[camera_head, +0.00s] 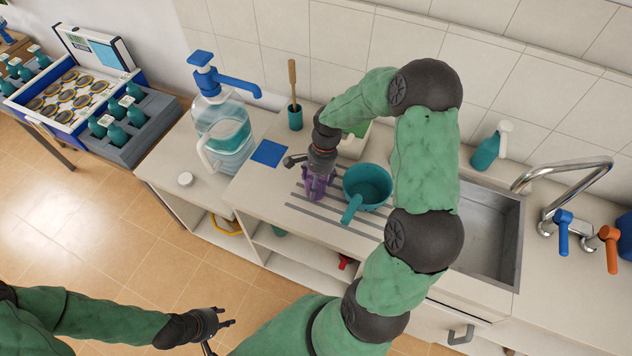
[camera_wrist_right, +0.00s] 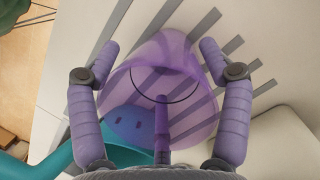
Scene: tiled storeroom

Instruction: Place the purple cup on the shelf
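The purple cup (camera_wrist_right: 165,65) is translucent and stands on the grey-striped part of the counter. In the wrist view it lies between the two purple fingers of my right gripper (camera_wrist_right: 159,48), which are spread on either side of it with no clear grip. In the head view, my right gripper (camera_head: 318,190) reaches down at the cup, and cup and purple fingers are hard to tell apart. My left gripper (camera_head: 217,333) is open and empty, low over the floor. The open shelf (camera_head: 290,246) is under the counter, partly hidden by the counter top.
A teal pot (camera_head: 367,184) stands right beside the cup. A water jug with a blue pump (camera_head: 222,135), a blue square (camera_head: 269,153) and a teal holder with a wooden-handled brush (camera_head: 295,118) are nearby. The sink (camera_head: 487,230) lies to the right. A red item (camera_head: 345,262) is on the shelf.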

